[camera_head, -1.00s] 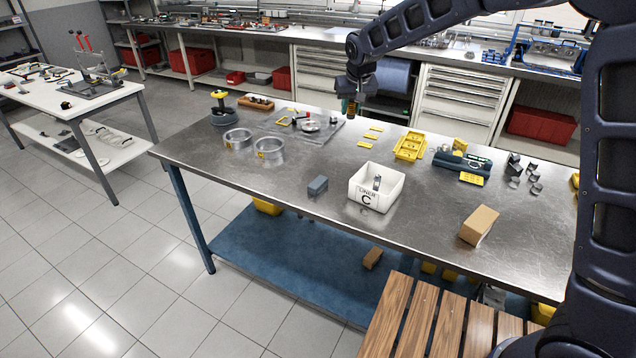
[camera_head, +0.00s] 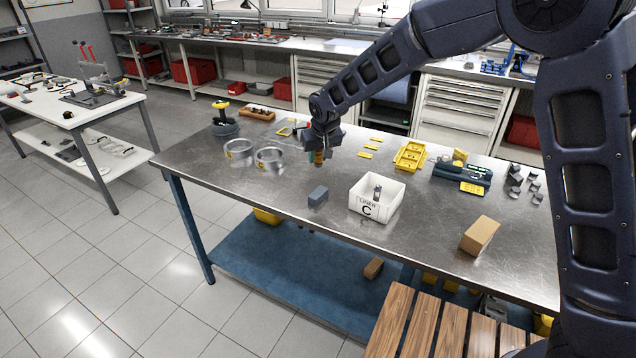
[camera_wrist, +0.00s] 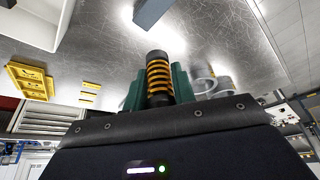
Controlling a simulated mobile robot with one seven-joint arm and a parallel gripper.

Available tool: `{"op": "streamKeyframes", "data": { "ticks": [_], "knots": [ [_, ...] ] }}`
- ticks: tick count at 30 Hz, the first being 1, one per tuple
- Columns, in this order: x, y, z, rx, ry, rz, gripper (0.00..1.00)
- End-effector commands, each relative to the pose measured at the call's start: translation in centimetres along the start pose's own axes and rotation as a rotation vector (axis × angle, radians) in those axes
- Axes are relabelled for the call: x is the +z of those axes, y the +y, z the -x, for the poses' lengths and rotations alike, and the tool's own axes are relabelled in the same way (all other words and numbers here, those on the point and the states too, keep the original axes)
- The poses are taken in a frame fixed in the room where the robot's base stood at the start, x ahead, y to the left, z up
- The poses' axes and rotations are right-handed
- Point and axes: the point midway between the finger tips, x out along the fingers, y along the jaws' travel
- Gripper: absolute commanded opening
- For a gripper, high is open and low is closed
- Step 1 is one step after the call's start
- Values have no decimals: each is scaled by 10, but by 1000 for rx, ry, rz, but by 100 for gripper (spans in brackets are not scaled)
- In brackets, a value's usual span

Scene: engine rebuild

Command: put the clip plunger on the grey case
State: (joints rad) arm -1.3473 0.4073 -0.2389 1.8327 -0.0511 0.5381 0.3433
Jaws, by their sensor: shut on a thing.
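My gripper (camera_head: 326,153) is shut on the clip plunger (camera_head: 319,159), held above the steel bench. In the wrist view the plunger (camera_wrist: 158,75) is a black cylinder wrapped in an orange-yellow coil, between green fingers (camera_wrist: 158,92). Its lower part is hidden by the gripper. The grey case (camera_head: 318,196) is a small blue-grey block on the bench, in front of and below my gripper, left of the white bin. It also shows at the top edge of the wrist view (camera_wrist: 150,12), apart from the plunger.
The white bin marked C (camera_head: 376,197) stands right of the case with a small part inside. Two metal rings (camera_head: 270,160) lie left of my gripper. A yellow tray (camera_head: 410,157) and a cardboard box (camera_head: 479,235) are to the right. The bench is bare around the case.

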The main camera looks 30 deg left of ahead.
Motion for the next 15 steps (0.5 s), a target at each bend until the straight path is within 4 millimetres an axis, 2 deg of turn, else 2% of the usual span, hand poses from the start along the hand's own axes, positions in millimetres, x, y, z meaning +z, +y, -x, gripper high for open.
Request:
{"op": "streamKeyframes", "data": {
  "ticks": [1,6,15],
  "knots": [
    [6,0,-11,1,-3,1,3],
    [17,-1,-39,1,-1,2,3],
    [24,-1,-58,0,-1,0,3]
  ]
}}
